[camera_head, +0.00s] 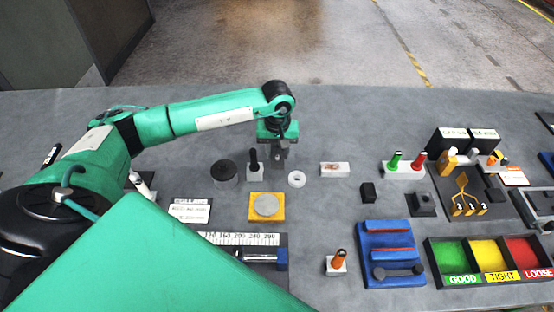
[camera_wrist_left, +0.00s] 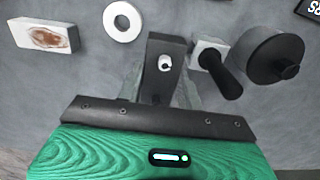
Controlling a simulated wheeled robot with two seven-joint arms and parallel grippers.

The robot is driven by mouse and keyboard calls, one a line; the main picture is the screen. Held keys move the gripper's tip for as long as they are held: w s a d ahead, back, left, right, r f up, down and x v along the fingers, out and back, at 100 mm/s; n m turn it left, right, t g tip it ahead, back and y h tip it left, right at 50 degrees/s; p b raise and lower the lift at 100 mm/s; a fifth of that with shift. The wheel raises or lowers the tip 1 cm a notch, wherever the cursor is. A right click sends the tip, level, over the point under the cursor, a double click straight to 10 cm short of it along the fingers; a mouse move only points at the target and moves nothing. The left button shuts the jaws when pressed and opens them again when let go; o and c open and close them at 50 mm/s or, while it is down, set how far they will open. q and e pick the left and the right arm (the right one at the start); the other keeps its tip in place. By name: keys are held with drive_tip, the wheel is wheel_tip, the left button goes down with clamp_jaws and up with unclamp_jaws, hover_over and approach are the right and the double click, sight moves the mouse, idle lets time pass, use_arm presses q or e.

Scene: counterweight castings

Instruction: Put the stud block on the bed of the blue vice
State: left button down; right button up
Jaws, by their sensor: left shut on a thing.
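My left gripper (camera_head: 279,157) points down over the back middle of the bench. In the left wrist view my left gripper (camera_wrist_left: 165,92) is shut on a dark grey block with a pale round stud, which looks like the stud block (camera_wrist_left: 155,80). In the head view the block is mostly hidden by the gripper, and its height above the bench is hard to tell. The blue vice (camera_head: 373,231) stands at the front right, well apart from the gripper, with red strips across it and a dark handle bar at its front. My right gripper is not in view.
Near the gripper are a black cylinder (camera_head: 224,171), a black-handled block (camera_head: 254,165), a white ring (camera_head: 296,179) and a stained white block (camera_head: 334,169). A small black block (camera_head: 368,192) and a dark square part (camera_head: 422,204) lie behind the vice. A three-colour tray (camera_head: 436,270) is to its right.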

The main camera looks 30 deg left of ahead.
sight(278, 172)
use_arm(q)
drive_tip(key=shift+f, duration=0.85)
drive_tip(key=shift+f+p, duration=0.35)
drive_tip(key=shift+f, duration=0.15)
wheel_tip(278, 172, down, 4)
drive_tip(key=shift+r+p, duration=0.15)
drive_tip(key=shift+p, duration=0.4)
drive_tip(key=c, duration=1.4)
unclamp_jaws()
drive_tip(key=shift+f+b, duration=0.2)
drive_tip(key=shift+b, duration=0.1)
drive_tip(key=shift+o, duration=1)
drive_tip(key=shift+r, duration=0.1)
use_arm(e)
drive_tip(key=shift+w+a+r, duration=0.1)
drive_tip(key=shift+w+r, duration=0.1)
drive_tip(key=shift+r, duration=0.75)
